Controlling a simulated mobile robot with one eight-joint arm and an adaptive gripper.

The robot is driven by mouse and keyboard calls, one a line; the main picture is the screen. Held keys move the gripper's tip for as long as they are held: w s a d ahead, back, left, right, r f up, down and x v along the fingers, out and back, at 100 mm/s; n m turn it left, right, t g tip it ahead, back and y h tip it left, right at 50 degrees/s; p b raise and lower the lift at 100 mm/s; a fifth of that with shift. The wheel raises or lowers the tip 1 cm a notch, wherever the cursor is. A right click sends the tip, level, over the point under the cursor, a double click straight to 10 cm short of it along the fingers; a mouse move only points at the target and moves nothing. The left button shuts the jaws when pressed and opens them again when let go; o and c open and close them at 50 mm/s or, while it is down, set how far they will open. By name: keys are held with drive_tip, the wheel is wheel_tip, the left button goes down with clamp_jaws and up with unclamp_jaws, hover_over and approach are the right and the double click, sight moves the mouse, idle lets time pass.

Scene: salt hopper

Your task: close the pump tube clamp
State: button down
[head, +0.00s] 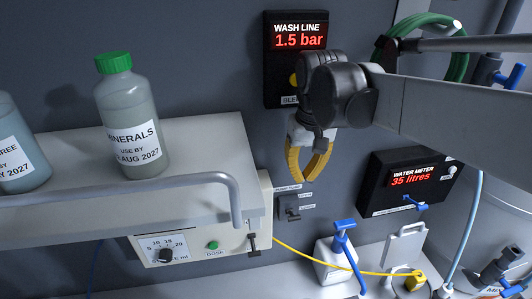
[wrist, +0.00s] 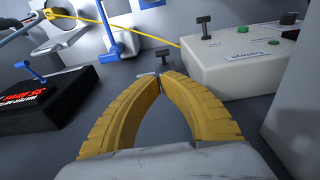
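My gripper (head: 308,179) has two curved yellow fingers and hangs in front of the grey wall. In the wrist view its tips (wrist: 160,76) come together, with nothing clearly held. A dark T-shaped lever (head: 253,243) stands at the right end of the dosing pump box, by the yellow tube (head: 310,259); it also shows in the wrist view (wrist: 204,25). A second lever on a small grey wall plate (head: 289,207) lies just below the gripper and shows beyond the fingertips (wrist: 162,55). The labels there are too small to read, so I cannot tell for sure which lever is the clamp.
The pump box (head: 165,250) sits under a shelf (head: 205,150) with a front rail and bottles, left of my gripper. The water meter (head: 412,180) is to the right and the wash line display (head: 296,50) is above.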

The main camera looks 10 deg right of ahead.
sight(294, 219)
drive_tip(key=shift+s, duration=0.1)
drive_tip(key=f, duration=0.4)
drive_tip(key=w+f, duration=0.1)
drive_tip(key=f, duration=0.9)
drive_tip(key=shift+w, duration=0.4)
